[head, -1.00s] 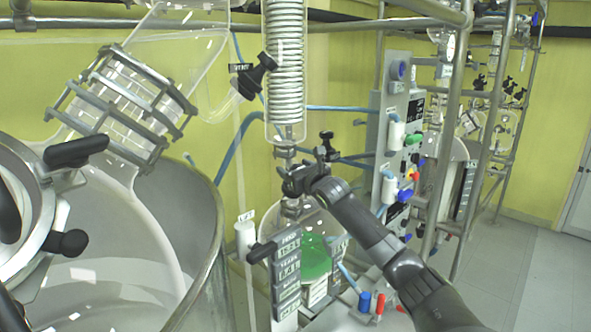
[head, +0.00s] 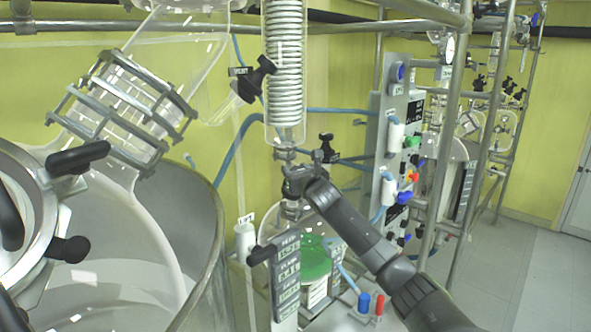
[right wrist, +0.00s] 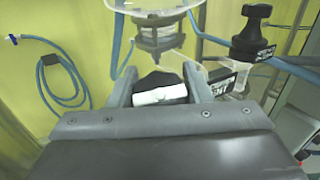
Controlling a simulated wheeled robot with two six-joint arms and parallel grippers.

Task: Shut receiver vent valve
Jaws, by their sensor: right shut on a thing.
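My right gripper (head: 297,181) is below the glass coil column in the head view. In the right wrist view its two fingers (right wrist: 160,85) are closed on a black valve handle (right wrist: 161,80) with a white part in front. A dark label (right wrist: 236,80) beside it appears to read VENT. The handle is mostly hidden by my gripper in the head view. The receiver flask (head: 300,222) with green contents hangs just below my gripper. My left gripper is not in view.
Another black knob (head: 326,137) stands close behind my gripper, and it also shows in the right wrist view (right wrist: 252,30). The coil column (head: 285,70) is just above. A large vessel (head: 190,200) fills the left. Blue hoses and a metal frame are nearby.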

